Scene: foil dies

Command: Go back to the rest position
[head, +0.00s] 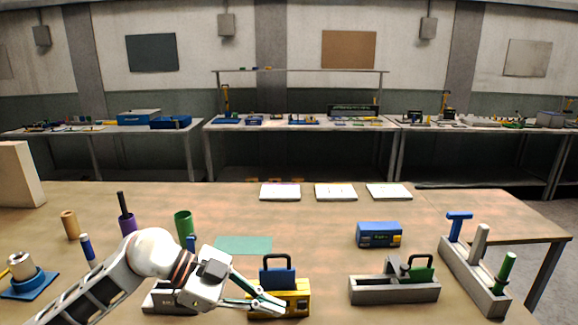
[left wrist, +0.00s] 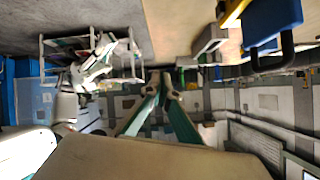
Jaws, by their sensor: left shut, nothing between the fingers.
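My left gripper (head: 278,304) reaches in from the left over the near part of the table. Its fingers are shut with nothing between them. In the left wrist view the closed fingers (left wrist: 165,85) point away from the camera. The fingertips are in front of the yellow holder (head: 298,298), which carries a blue die (head: 277,279) with a black handle. The blue die also shows at the top right of the left wrist view (left wrist: 272,18). Whether the fingers touch the holder is hard to tell. My right gripper is not in view.
A grey holder (head: 392,290) with a green die (head: 421,274) stands right of the yellow one. A grey rack (head: 476,276) holds upright tools. A blue box (head: 379,235), white pads (head: 335,192), a green mat (head: 243,245) and a green cup (head: 183,224) stand farther back.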

